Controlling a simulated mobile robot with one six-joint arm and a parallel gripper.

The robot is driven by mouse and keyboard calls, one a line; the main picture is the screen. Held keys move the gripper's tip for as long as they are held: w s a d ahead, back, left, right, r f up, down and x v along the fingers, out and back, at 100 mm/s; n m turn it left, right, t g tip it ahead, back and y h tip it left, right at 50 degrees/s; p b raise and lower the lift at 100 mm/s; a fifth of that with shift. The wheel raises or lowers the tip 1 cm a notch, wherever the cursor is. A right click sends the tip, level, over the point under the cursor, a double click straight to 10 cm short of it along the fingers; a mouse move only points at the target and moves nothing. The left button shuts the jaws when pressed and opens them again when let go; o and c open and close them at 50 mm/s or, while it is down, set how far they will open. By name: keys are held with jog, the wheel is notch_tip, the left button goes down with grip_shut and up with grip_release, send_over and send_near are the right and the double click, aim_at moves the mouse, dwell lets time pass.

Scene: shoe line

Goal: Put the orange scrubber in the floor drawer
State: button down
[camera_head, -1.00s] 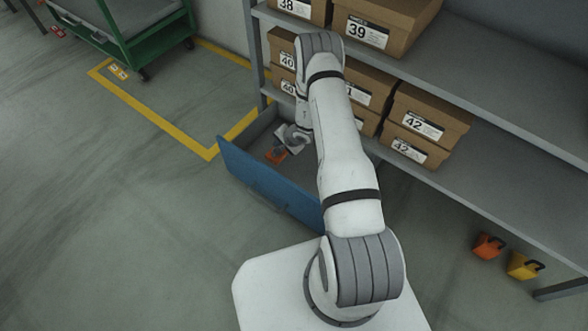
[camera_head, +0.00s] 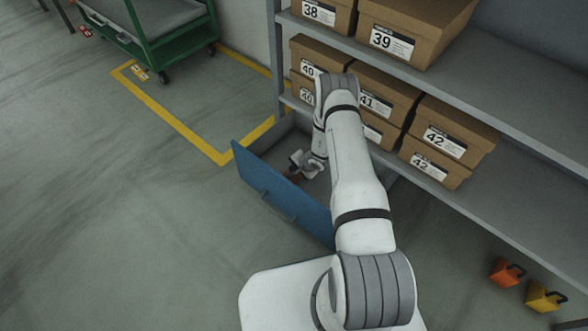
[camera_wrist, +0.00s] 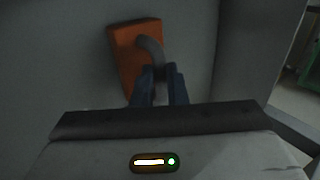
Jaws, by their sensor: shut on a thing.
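The orange scrubber (camera_wrist: 125,65) is a flat orange block with a grey curved handle. In the wrist view my gripper (camera_wrist: 160,72) is shut on that handle, with its dark blue fingers on either side. In the head view my gripper (camera_head: 294,168) is down inside the open floor drawer, and only a small bit of the scrubber (camera_head: 291,175) shows behind the drawer's front. The floor drawer (camera_head: 278,197) has a blue front panel and a grey inside, and sits pulled out under the shelf. Whether the scrubber touches the drawer's bottom cannot be told.
A grey shelf (camera_head: 500,125) with several shoe boxes (camera_head: 415,40) stands over the drawer. An orange block (camera_head: 504,272) and a yellow block (camera_head: 541,297), both with dark handles, lie at the lower right. A green cart (camera_head: 180,45) stands at the upper left. The left floor is clear.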

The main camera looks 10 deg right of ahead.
jog(key=c, duration=1.5)
grip_release()
jog(key=shift+f, duration=0.1)
jog(key=shift+o, duration=0.2)
jog(key=shift+r+p, duration=0.3)
jog(key=shift+p, duration=0.05)
jog(key=p+v, duration=0.3)
jog(key=v, duration=0.9)
jog(key=s+a+r+n+g+y, duration=0.1)
jog(key=s+a+r+n+y, duration=0.3)
jog(key=r, duration=1.1)
jog(key=w+a+r+n+g+h, duration=0.15)
jog(key=a+r, duration=0.55)
jog(key=r, duration=0.7)
jog(key=s+r+n+g+h, duration=0.15)
jog(key=s+r+n, duration=0.25)
jog(key=s+r, duration=0.75)
jog(key=s+d+r+h, duration=0.2)
jog(key=s+r, duration=0.1)
jog(key=s, duration=0.4)
jog(key=s+d+r+n+h, duration=0.1)
jog(key=s+d+r+h, duration=0.2)
jog(key=s, duration=0.4)
